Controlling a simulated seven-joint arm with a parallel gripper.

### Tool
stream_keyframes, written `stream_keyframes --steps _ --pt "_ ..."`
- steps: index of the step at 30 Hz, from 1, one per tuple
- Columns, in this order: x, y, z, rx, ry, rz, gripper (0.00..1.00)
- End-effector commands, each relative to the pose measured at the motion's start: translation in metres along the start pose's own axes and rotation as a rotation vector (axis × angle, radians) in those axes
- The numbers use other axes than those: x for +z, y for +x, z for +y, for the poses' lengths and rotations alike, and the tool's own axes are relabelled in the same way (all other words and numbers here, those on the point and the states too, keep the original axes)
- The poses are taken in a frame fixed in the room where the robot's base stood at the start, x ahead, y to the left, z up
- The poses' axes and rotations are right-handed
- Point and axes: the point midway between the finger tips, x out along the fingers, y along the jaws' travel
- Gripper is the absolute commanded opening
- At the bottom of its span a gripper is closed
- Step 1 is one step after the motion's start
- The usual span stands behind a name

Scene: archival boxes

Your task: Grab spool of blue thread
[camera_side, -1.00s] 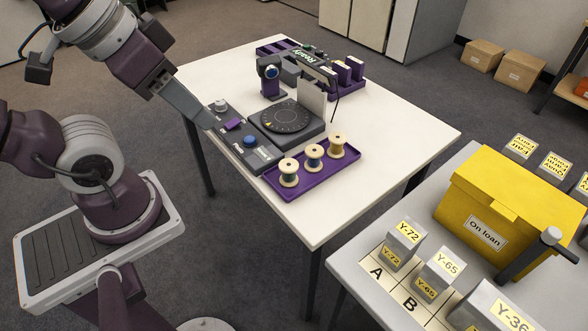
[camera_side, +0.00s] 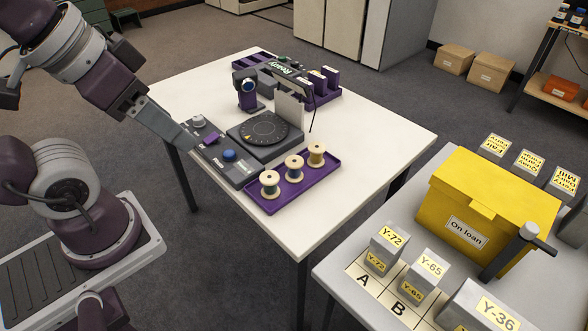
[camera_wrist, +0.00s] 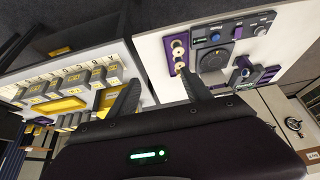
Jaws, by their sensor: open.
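Three spools stand upright in a purple tray (camera_side: 318,186) on the white table. In the side view, the near spool (camera_side: 270,185) seems wound with dark teal thread, the middle spool (camera_side: 294,168) with dark, perhaps bluish thread, and the far spool (camera_side: 316,154) with golden-brown thread. I cannot tell surely which is blue. The spools show small in the wrist view (camera_wrist: 179,55). My gripper (camera_wrist: 160,92) has its two fingers wide apart with nothing between them. In the side view it is left of the tray, by the control panel, its fingertips unclear.
A dark control panel (camera_side: 222,160) with a blue knob (camera_side: 229,155) lies left of the tray, beside a round turntable (camera_side: 265,130). A small purple-based device (camera_side: 247,92) stands behind. A grey table at right holds a yellow box (camera_side: 485,200) and labelled blocks (camera_side: 385,248).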

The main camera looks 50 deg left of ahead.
Motion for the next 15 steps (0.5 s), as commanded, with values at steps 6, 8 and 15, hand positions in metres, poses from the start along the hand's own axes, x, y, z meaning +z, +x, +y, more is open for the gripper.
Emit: stream_keyframes --steps 6,8,15 --pt "-0.004 0.001 -0.001 -0.004 0.019 -0.015 0.57" --pt "-0.013 0.005 -0.004 -0.014 0.065 -0.056 0.57" --pt "-0.084 0.075 -0.023 -0.129 0.517 -0.385 0.57"
